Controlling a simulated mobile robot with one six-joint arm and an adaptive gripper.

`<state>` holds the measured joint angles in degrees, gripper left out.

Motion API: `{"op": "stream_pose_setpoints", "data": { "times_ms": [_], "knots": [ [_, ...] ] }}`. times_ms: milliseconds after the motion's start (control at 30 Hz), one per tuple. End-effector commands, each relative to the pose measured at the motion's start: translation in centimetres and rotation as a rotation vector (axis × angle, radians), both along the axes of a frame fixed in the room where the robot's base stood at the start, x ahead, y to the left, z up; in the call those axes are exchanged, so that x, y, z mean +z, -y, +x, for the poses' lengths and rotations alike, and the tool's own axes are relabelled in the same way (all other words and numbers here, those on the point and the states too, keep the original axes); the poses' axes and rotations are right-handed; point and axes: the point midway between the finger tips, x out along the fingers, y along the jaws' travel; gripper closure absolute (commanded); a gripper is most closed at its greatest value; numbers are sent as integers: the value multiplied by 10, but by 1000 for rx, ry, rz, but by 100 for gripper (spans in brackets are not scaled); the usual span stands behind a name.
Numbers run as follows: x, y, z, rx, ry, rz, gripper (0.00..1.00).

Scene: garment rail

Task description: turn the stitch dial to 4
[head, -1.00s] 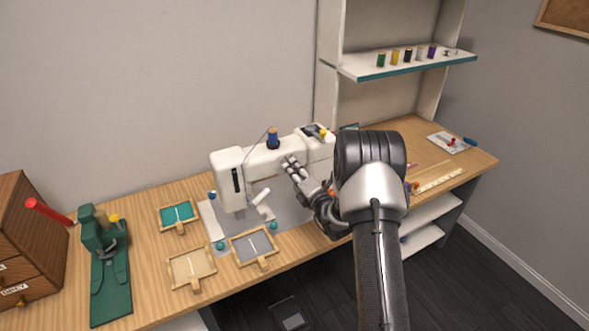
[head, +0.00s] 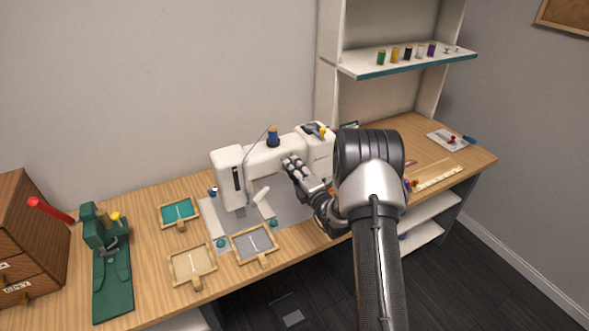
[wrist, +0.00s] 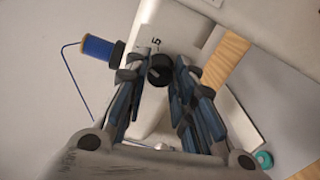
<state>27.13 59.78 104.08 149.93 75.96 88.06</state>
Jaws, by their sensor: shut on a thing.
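The white sewing machine (head: 262,163) stands on the wooden table. Its stitch dial (wrist: 159,70) is a small dark round knob on the machine's white front in the wrist view. A printed 5 shows just above the dial; the other marks are hidden or too small to read. My gripper (head: 291,164) reaches to the machine's front in the head view, where it hides the dial. In the wrist view my gripper (wrist: 160,78) has its fingertips on both sides of the dial, shut on it.
A blue thread spool (head: 273,137) stands on top of the machine. Small framed trays (head: 254,243) lie in front and to the left. A green press-like tool (head: 110,260) stands further left. A shelf with several spools (head: 408,60) is at the back right.

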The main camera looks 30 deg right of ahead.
Motion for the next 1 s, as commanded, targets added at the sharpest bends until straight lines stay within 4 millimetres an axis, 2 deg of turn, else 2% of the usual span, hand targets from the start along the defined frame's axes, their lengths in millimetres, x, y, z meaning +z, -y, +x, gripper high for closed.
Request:
{"op": "stream_pose_setpoints", "data": {
  "times_ms": [33,67,367,633,767,867,1000],
  "knots": [
    [0,0,0,0,0,0,100],
    [0,0,0,0,0,0,74],
    [0,0,0,0,0,-1,55],
    [0,0,0,0,0,-1,55],
    [0,1,-7,0,-2,-1,55],
    [0,1,-21,-2,-3,1,55],
    [0,3,-52,-2,-3,2,55]
  ]
}}
